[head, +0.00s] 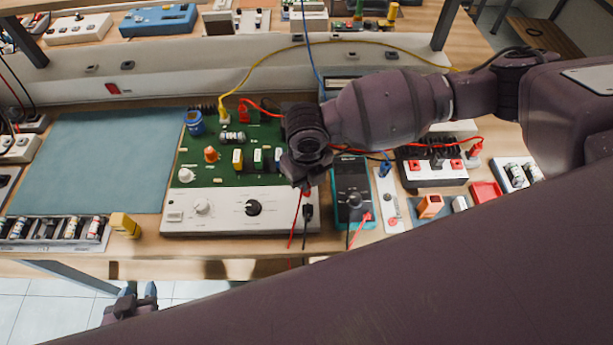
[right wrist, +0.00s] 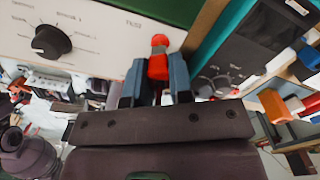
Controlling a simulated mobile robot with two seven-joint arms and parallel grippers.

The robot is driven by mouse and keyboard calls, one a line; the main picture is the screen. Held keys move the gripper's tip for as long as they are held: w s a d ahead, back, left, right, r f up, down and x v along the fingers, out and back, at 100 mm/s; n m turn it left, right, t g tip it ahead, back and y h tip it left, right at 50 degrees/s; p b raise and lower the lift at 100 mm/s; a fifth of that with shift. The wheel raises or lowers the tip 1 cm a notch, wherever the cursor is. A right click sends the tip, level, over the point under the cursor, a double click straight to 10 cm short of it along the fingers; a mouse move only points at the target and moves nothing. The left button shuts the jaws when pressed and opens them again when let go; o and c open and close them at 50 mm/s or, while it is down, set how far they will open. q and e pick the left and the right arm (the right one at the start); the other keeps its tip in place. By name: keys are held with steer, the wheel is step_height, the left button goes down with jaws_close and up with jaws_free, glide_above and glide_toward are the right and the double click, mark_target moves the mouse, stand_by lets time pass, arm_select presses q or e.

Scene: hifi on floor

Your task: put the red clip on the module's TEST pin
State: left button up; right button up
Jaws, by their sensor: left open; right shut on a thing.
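The red clip (right wrist: 158,58) is between the two blue-grey fingers of my right gripper (right wrist: 158,80), which is shut on it. In the head view my right gripper (head: 304,178) is low over the right side of the module, and its arm hides part of the board. The module (head: 178,220) has a green circuit board behind a white front panel with knobs. The panel also shows in the right wrist view (right wrist: 90,25), beside the clip. I cannot make out the TEST pin. My left gripper (head: 139,291) is open and empty, below the bench's front edge.
A teal-edged meter (head: 345,180) with leads stands right of the module. A black-finned box (head: 436,176) is further right. A yellow block (head: 125,224) and a tray of cylinders (head: 52,232) are left. Red and black wires hang over the front edge. The blue-green mat (head: 100,155) is clear.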

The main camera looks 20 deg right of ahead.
steer(key=shift+p, duration=0.3)
stand_by(0.9)
steer(key=shift+f+b, duration=0.3)
steer(key=shift+f, duration=0.5)
stand_by(0.8)
steer(key=o, duration=0.9)
steer(key=shift+c, duration=0.2)
step_height(320, 180, up, 11)
steer(key=shift+f, duration=0.1)
stand_by(0.4)
